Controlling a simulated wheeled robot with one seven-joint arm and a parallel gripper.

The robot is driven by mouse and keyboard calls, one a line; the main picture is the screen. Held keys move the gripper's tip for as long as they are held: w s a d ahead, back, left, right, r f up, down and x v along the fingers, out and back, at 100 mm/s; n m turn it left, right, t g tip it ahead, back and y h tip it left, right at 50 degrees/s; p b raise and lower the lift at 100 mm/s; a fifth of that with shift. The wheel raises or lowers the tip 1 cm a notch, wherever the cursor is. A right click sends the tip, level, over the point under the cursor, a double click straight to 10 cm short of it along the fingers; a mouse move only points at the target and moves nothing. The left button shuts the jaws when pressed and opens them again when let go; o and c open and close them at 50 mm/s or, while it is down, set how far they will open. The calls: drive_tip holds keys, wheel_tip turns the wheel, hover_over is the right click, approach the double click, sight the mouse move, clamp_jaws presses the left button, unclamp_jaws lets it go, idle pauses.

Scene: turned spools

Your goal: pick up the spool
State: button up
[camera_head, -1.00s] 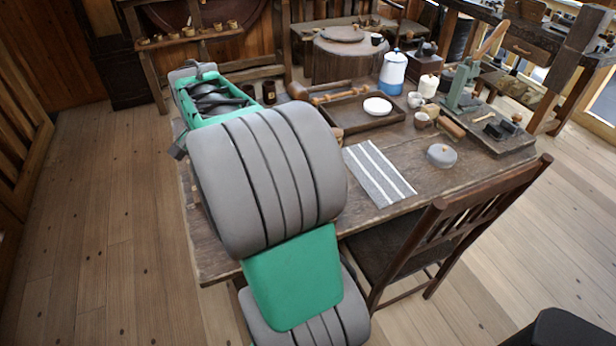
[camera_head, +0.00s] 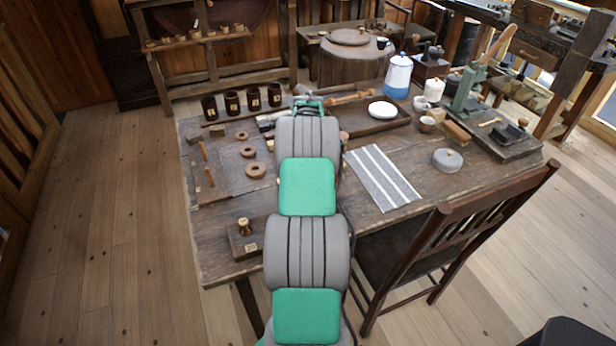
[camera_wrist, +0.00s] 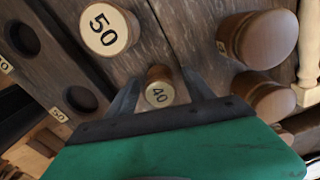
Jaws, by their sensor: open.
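In the wrist view a small wooden spool marked 40 (camera_wrist: 159,92) stands with its pale round top facing the camera. My gripper (camera_wrist: 161,78) is open, with one finger on each side of this spool in the picture; I cannot tell how far down the fingers reach. A larger spool marked 50 (camera_wrist: 108,28) stands to the upper left. Two brown turned wooden pieces (camera_wrist: 257,38) (camera_wrist: 264,97) are at the right. In the head view my arm hides the gripper and these spools. Another small spool (camera_head: 243,226) stands on a dark block near the table's front left.
A dark board with round holes (camera_wrist: 55,72) and number tags lies left in the wrist view. In the head view several dark mugs (camera_head: 232,103) line the back left, with wooden rings (camera_head: 256,170) in front. A tray (camera_head: 375,127) and striped cloth (camera_head: 382,176) lie to the right.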

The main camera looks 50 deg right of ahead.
clamp_jaws()
idle(0.7)
